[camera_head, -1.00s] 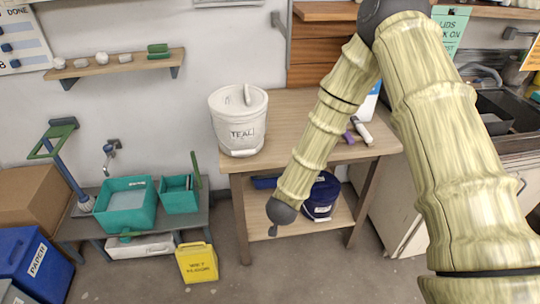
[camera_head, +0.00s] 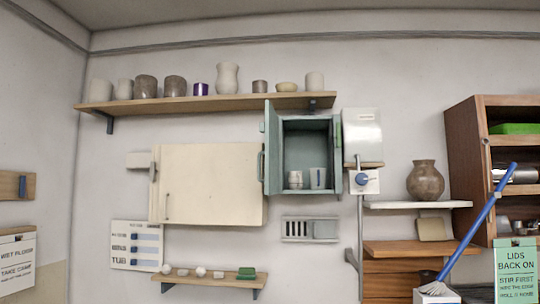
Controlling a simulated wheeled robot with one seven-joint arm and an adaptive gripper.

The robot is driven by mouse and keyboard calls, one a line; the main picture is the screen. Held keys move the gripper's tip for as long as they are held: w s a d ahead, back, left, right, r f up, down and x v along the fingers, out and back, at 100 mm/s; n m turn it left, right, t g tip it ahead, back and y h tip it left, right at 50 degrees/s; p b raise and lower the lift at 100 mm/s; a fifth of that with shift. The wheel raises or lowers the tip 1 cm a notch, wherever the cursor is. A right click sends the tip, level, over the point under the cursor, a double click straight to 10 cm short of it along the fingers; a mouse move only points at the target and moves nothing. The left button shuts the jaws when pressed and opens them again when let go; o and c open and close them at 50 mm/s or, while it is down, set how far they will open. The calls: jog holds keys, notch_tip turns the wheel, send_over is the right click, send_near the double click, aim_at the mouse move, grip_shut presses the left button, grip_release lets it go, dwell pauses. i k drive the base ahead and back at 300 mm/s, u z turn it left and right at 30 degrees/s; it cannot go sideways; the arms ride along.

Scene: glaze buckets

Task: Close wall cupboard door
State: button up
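A small green wall cupboard (camera_head: 306,146) hangs at the middle of the wall. Its front is open and the shaded inside shows. A green door (camera_head: 271,148) stands swung out at its left side, seen nearly edge-on, with a handle on it. A narrow green edge, perhaps a second door or the side wall, shows at the right. Two pale cups (camera_head: 318,178) stand on the cupboard floor. My gripper and arm are not in view.
A cream panel or cabinet (camera_head: 210,185) is left of the cupboard. A long shelf (camera_head: 205,103) with several pots runs above. A white box (camera_head: 362,135) and a wall device (camera_head: 364,181) are close on the right. A blue-handled brush (camera_head: 478,220) leans further right.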

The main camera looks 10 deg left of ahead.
aim_at(270, 127)
jog(key=z, duration=0.05)
jog(key=k, duration=0.45)
jog(key=u, duration=1.15)
jog(key=i, duration=2.05)
jog(key=z, duration=0.55)
